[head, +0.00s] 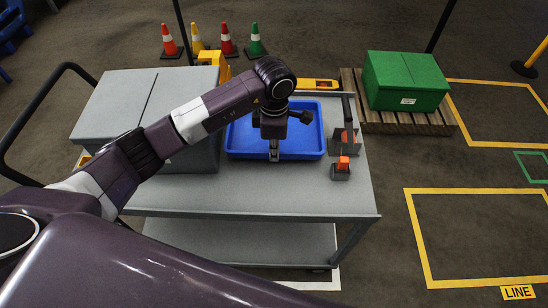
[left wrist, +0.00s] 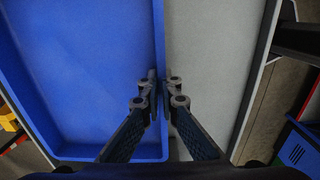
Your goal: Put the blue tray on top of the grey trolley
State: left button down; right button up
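The blue tray (head: 305,142) lies level over the top of the grey trolley (head: 250,197), right of a grey box. I cannot tell whether it rests fully on the surface. My left gripper (head: 274,155) points down at the tray's near wall. In the left wrist view, the fingers of the left gripper (left wrist: 159,88) straddle the wall of the blue tray (left wrist: 85,60) and look closed on it. The grey trolley top (left wrist: 205,60) shows beside that wall. The tray looks empty, though my arm hides part of it. My right gripper is not in view.
A large grey box (head: 120,105) fills the trolley's left side. Small grey fixtures with orange parts (head: 341,172) stand close right of the tray. A yellow level (head: 318,84) lies behind it. A green box (head: 405,80) sits on a pallet. The trolley's front strip is bare.

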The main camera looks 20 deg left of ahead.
pick_arm(q)
notch_tip(320, 180, down, 4)
jog(key=shift+r+p, duration=0.25)
jog(key=shift+p, duration=0.05)
jog(key=shift+f, duration=0.1)
jog(key=shift+f, duration=0.15)
jog(key=c, duration=2.2)
grip_release()
jog(key=shift+o, duration=0.2)
